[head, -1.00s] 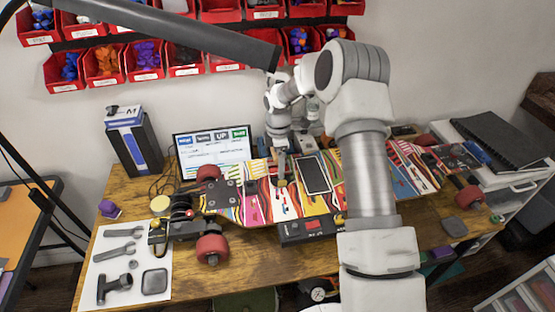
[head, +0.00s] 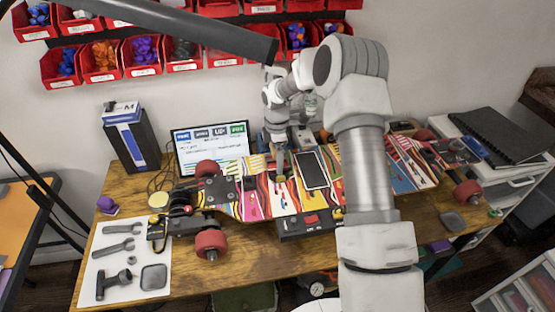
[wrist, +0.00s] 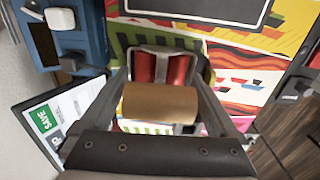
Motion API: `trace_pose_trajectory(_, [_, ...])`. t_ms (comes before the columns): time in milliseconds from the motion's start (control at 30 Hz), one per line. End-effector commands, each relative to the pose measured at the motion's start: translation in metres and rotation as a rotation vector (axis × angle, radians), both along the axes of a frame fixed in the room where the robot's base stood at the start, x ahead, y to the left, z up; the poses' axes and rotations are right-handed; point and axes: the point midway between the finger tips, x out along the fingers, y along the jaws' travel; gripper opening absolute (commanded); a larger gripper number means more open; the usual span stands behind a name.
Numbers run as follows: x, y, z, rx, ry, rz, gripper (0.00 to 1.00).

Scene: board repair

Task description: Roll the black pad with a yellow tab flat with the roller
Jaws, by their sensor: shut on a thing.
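My gripper (head: 279,170) points down over the colourful skateboard deck (head: 250,200), just left of a black rectangular pad (head: 313,171) with a pale edge. The pad also shows at the top of the wrist view (wrist: 195,8), cut off by the frame. I cannot make out a yellow tab on it. In the wrist view my gripper is shut on the roller, whose brown cylinder (wrist: 160,103) lies crosswise between the fingers. Red parts show just beyond it. Whether the roller touches the deck cannot be told.
Red and black wheels (head: 211,244) stick out at the deck's ends. A black box with a red display (head: 310,222) sits at the deck's front edge. A screen (head: 211,146) stands behind. A white mat with grey tools (head: 125,265) lies at left.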

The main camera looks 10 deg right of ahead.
Motion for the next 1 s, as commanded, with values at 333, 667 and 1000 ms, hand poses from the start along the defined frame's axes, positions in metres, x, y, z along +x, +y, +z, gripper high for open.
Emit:
trace_pose_trajectory(333, [0.024,0.001,-0.003,0.001,0.003,0.0,0.51])
trace_pose_trajectory(667, [0.031,0.001,-0.002,0.001,0.004,0.001,0.51])
trace_pose_trajectory(1000, [0.01,0.001,0.002,0.002,0.001,0.001,0.51])
